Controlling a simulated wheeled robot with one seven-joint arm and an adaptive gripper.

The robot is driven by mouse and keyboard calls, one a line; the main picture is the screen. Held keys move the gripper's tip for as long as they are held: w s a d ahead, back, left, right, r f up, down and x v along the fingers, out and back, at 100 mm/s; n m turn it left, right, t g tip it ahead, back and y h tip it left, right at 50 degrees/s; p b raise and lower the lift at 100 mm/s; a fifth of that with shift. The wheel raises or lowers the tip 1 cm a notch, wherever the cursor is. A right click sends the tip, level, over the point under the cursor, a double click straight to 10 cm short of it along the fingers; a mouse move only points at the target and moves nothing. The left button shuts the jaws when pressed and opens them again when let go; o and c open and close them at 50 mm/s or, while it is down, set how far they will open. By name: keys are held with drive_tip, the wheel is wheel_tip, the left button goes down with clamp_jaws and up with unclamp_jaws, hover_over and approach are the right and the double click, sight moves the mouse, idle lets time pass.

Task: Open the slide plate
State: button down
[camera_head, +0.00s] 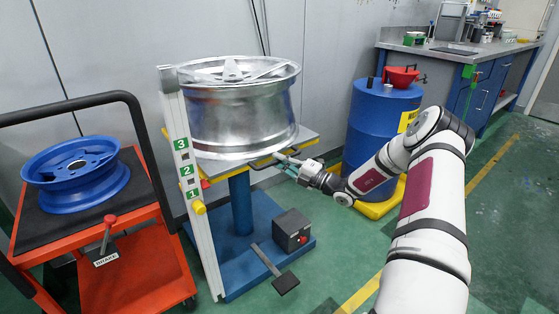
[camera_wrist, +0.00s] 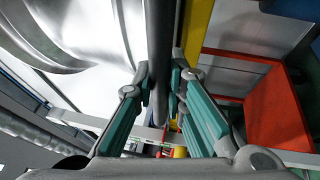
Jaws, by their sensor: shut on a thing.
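A blue stand (camera_head: 240,205) carries a grey plate with yellow edges (camera_head: 307,137), which looks like the slide plate. A black bar handle (camera_head: 258,166) sticks out at its front right side. My gripper (camera_head: 285,162) reaches in from the right at the handle's height. In the wrist view the dark bar (camera_wrist: 160,45) runs between my teal-padded fingers (camera_wrist: 162,92), which are shut on it. A large silver wheel rim (camera_head: 240,115) sits on the plate, and it also fills the upper left of the wrist view (camera_wrist: 90,35). How far the plate is slid out is unclear.
A white post (camera_head: 190,190) numbered 1 to 3 with a yellow knob stands left of the plate. An orange cart (camera_head: 125,260) holds a blue rim (camera_head: 75,170). A blue barrel (camera_head: 375,120) stands behind my arm. Green floor is free at the front right.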

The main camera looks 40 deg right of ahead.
drive_tip(key=s+p, duration=1)
drive_tip(key=s, duration=1.4)
drive_tip(key=shift+d+p, duration=0.4)
drive_tip(key=shift+s, duration=0.1)
drive_tip(key=c, duration=1.6)
unclamp_jaws()
drive_tip(key=shift+s, duration=0.1)
drive_tip(key=v, duration=1.2)
drive_tip(key=shift+r, duration=0.1)
